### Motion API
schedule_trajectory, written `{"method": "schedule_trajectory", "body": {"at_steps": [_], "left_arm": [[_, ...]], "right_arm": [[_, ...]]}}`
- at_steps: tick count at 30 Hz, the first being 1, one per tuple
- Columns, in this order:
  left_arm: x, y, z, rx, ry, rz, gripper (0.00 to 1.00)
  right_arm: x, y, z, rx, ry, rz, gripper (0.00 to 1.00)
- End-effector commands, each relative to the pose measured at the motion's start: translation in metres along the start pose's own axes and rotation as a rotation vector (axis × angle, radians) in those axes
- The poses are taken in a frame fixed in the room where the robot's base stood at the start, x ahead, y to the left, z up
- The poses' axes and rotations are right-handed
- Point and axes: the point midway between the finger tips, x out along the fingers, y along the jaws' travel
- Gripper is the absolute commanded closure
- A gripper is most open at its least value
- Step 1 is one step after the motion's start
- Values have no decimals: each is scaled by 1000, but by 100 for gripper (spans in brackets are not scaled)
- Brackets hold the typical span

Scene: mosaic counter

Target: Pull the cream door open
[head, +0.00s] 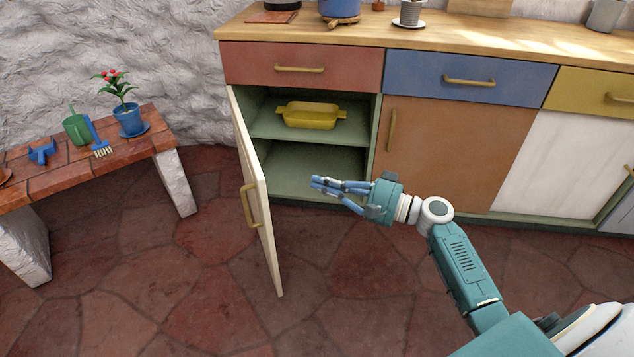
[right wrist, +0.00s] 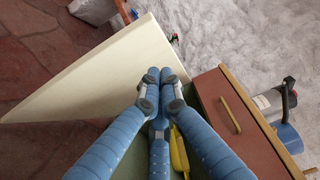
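The cream door (head: 262,225) stands wide open at the left end of the cabinet, swung out from its left side, with a brass handle (head: 250,205) on its outer face. My right gripper (head: 316,183) is to the right of the door, in front of the open compartment and apart from the door in the head view. Its blue fingers are drawn together with nothing seen between them. In the right wrist view the door's pale inner side (right wrist: 100,75) lies beyond and left of the fingertips (right wrist: 158,78). My left gripper is not in view.
A yellow dish (head: 310,115) sits on the upper shelf inside the green cabinet. The red drawer (head: 300,66) above and the brown door (head: 445,150) beside it are shut. A low tiled bench (head: 90,165) with a potted plant (head: 128,118) stands left; the floor between is clear.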

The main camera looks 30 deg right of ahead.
Motion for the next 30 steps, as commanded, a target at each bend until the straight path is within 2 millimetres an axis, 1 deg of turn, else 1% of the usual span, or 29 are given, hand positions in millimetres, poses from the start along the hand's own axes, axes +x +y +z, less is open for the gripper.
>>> {"method": "schedule_trajectory", "body": {"at_steps": [1,3,10,12,15,19,30], "left_arm": [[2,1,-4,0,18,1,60],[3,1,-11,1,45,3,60],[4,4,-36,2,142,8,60],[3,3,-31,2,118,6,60],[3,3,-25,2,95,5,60],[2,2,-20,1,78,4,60],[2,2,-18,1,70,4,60]], "right_arm": [[12,0,0,-1,-1,-3,100],[27,-1,0,-1,-2,-3,100],[75,0,0,-1,0,-2,100],[82,0,11,0,-2,1,100],[91,0,20,0,-1,0,100],[98,0,26,0,0,1,100],[100,1,28,-1,1,1,100]]}}
